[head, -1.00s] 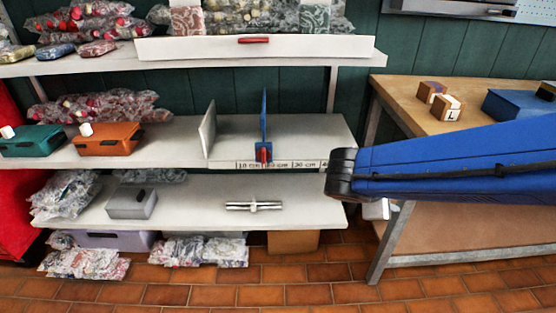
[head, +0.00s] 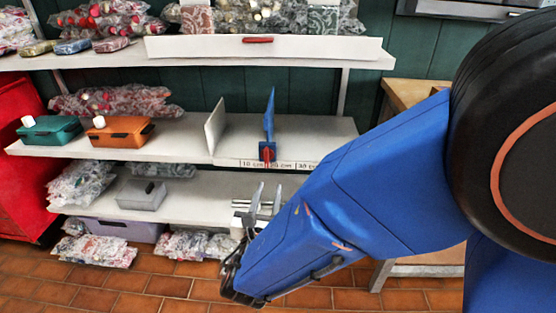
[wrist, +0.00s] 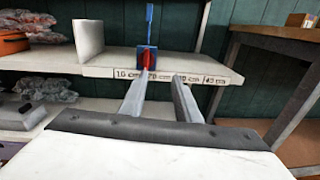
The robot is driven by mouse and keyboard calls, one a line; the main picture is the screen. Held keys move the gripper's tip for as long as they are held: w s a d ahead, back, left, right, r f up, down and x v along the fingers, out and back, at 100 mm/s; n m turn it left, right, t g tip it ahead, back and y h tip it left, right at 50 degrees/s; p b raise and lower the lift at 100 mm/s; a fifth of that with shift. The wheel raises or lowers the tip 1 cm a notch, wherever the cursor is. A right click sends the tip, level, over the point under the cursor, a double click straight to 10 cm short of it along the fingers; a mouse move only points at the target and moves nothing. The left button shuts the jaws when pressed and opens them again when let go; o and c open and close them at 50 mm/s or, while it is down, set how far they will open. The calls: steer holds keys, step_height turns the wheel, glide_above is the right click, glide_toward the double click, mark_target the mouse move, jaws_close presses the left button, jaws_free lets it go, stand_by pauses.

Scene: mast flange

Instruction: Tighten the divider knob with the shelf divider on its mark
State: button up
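The blue shelf divider (head: 269,118) stands upright on the middle shelf, above the scale strip (head: 284,164) on the shelf's front edge. Its red knob (head: 267,154) is at the front, near the left part of the strip. In the wrist view the divider (wrist: 149,24) and red knob (wrist: 146,58) are ahead, above my fingers, close to the 20 cm label. My gripper (head: 265,197) is open and empty, in front of and below the knob, apart from it. Its two fingers also show in the wrist view (wrist: 157,88). The mark itself cannot be made out.
A white upright panel (head: 215,128) stands left of the divider. Orange (head: 120,131) and teal (head: 50,131) boxes sit further left. A grey box (head: 142,195) is on the lower shelf (head: 195,207). A wooden table (wrist: 282,35) stands at the right.

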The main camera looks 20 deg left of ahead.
steer(key=s+a+n+y, duration=0.1)
steer(key=s+a, duration=0.1)
glide_toward(266, 158)
steer(key=x, duration=0.9)
steer(key=shift+w+r, duration=0.1)
steer(key=shift+w, duration=0.05)
jaws_close()
